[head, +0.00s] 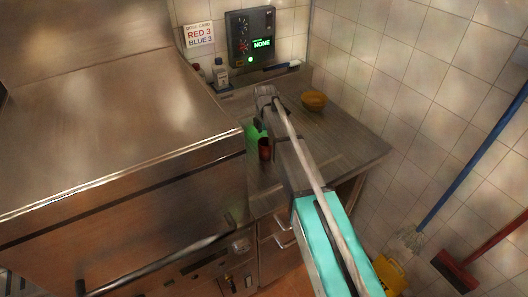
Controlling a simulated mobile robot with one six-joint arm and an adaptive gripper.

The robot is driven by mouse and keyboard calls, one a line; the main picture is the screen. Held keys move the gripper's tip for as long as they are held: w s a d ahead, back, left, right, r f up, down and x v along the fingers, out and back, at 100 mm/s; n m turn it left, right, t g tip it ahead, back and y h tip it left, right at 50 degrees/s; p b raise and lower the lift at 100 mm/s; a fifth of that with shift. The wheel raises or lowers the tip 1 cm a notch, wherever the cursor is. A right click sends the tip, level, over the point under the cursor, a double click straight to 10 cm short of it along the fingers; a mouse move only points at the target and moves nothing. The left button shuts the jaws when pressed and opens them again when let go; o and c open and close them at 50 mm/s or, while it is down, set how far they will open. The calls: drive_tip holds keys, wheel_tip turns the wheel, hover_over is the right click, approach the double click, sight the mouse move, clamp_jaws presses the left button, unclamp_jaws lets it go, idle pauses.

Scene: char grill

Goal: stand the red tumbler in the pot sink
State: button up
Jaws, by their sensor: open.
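A small dark red object (265,153), probably the red tumbler, stands on the steel counter beside the grill's right edge. I cannot make out the pot sink.
The steel grill body (110,110) fills the left. A blue-handled mop (460,175) leans at right.

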sight(265, 142)
drive_tip(key=shift+f, duration=0.15)
drive_tip(key=shift+f+b, duration=2.5)
drive_tip(key=shift+b, duration=0.05)
drive_tip(key=c, duration=1.2)
drive_tip(key=shift+r, duration=0.15)
drive_tip(key=shift+r+p, duration=0.95)
drive_tip(key=shift+p, duration=0.15)
drive_tip(key=s+d+r+p, duration=0.1)
drive_tip(key=s+r+p, duration=0.2)
drive_tip(key=s, duration=0.1)
drive_tip(key=s+d+r+p, duration=0.2)
drive_tip(key=s+r+p, duration=0.2)
drive_tip(key=s+d+r+p, duration=0.1)
drive_tip(key=s+r+p, duration=0.2)
drive_tip(key=s+r, duration=0.1)
drive_tip(key=shift+s+d+p, duration=0.3)
drive_tip(key=shift+s+p, duration=0.1)
drive_tip(key=shift+s, duration=0.2)
